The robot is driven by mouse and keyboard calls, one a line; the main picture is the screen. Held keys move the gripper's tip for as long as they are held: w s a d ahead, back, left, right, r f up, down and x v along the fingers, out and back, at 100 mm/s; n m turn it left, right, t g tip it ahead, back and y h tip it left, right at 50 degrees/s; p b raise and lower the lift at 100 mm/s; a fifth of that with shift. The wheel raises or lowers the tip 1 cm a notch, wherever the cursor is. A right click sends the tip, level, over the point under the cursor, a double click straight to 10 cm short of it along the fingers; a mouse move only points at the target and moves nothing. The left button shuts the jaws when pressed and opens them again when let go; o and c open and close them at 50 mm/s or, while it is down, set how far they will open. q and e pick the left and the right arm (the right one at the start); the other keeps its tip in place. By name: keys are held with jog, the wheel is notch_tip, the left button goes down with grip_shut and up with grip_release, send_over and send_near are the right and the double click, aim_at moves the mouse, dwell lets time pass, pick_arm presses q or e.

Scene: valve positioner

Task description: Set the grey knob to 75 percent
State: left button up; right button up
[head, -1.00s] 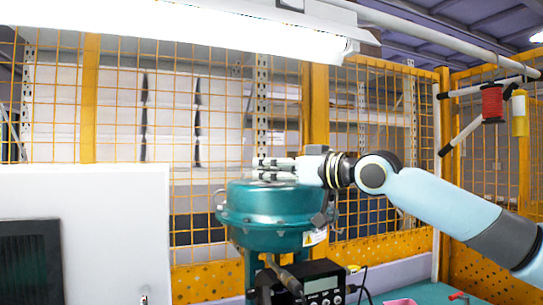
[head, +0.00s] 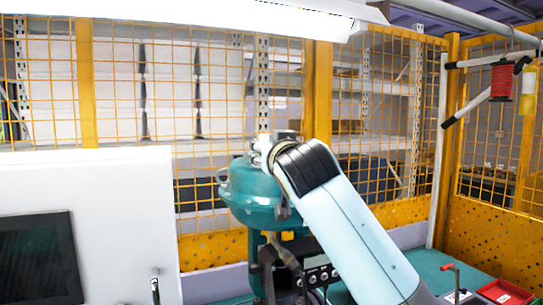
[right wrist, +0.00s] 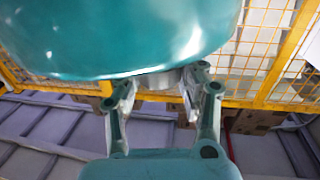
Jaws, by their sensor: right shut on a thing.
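The teal domed valve actuator (head: 255,195) stands in the middle of the head view. My right arm reaches across it from the lower right and hides its right side. My right gripper (right wrist: 158,88) has a finger on either side of a grey cylindrical piece, the grey knob (right wrist: 155,80), against the teal dome (right wrist: 130,35) in the right wrist view. It is shut on this knob. In the head view the fingers and the knob are hidden behind my wrist at the dome's top. The black positioner box (head: 318,274) below is partly covered by my arm; its reading cannot be seen. My left gripper is not in view.
A white panel (head: 100,215) with a dark screen (head: 40,258) stands at left. A yellow mesh fence (head: 215,105) runs behind. A red spool (head: 502,80) hangs at upper right.

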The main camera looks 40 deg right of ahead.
jog(key=shift+f+m+g+h+b, duration=0.2)
jog(key=shift+m+g+h+b, duration=0.15)
jog(key=shift+h, duration=0.25)
jog(key=shift+m+h, duration=0.25)
jog(key=shift+h, duration=0.05)
jog(key=o, duration=1.2)
jog(key=shift+r, duration=0.15)
jog(key=shift+a, duration=0.1)
jog(key=v, duration=0.7)
jog(key=shift+s, duration=0.25)
